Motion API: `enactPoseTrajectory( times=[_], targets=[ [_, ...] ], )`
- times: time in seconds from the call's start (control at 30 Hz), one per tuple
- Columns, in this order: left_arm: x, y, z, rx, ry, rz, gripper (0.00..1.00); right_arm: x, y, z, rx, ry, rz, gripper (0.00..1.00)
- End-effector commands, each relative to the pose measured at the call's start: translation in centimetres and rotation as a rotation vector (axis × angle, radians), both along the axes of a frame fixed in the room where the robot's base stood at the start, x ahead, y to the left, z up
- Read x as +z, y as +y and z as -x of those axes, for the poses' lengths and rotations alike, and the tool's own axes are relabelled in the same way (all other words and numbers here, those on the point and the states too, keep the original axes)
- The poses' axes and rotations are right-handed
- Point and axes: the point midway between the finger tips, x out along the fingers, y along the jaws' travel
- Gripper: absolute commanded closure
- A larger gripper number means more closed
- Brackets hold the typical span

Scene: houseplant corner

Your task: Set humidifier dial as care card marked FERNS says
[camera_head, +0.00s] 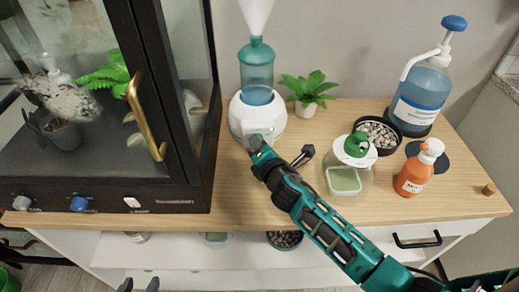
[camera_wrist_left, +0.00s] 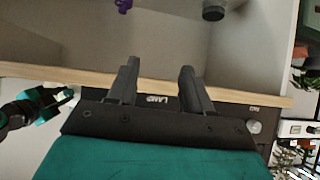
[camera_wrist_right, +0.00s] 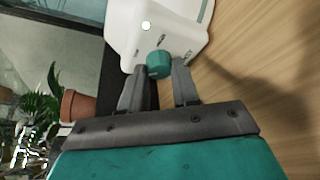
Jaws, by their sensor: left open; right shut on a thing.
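The humidifier (camera_head: 249,117) has a white base and a teal tank, with mist rising from its top. It stands on the wooden top, right of the glass cabinet. Its teal dial (camera_wrist_right: 159,64) shows in the right wrist view on the white base. My right gripper (camera_head: 256,144) is at the front of the base. In the right wrist view (camera_wrist_right: 158,72) its fingers are shut on the dial, one on each side. The dial's setting is too small to read. My left gripper (camera_wrist_left: 160,70) is open and empty, low in front of the cabinet. No card marked FERNS is readable.
The glass cabinet (camera_head: 190,165) with a brass handle (camera_head: 143,115) stands left. A fern (camera_head: 307,88), a pebble dish (camera_head: 378,133), a green-topped container (camera_head: 345,180), an orange spray bottle (camera_head: 415,172) and a blue pump bottle (camera_head: 421,92) stand right. A dark object (camera_head: 303,156) lies nearby.

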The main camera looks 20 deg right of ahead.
Motion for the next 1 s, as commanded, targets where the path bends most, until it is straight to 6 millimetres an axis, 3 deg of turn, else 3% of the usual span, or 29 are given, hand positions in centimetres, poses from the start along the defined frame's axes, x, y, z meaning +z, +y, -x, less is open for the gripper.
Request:
enactPoseTrajectory(
  times=[0.33, 0.6, 1.0],
  targets=[
    [-3.3, -0.2, -0.1, -0.002, 0.011, 0.004, 0.50, -0.7, -0.2, 0.1, -0.002, -0.077, -0.272, 1.00],
    [-3.0, -1.3, -0.7, -0.017, -0.002, 0.025, 0.50, -0.6, -0.2, 0.1, -0.002, -0.112, -0.396, 1.00],
    [-2.9, -1.4, -0.8, -0.020, -0.001, 0.027, 0.50, -0.4, -0.2, 0.1, -0.002, -0.126, -0.447, 1.00]
  ],
)
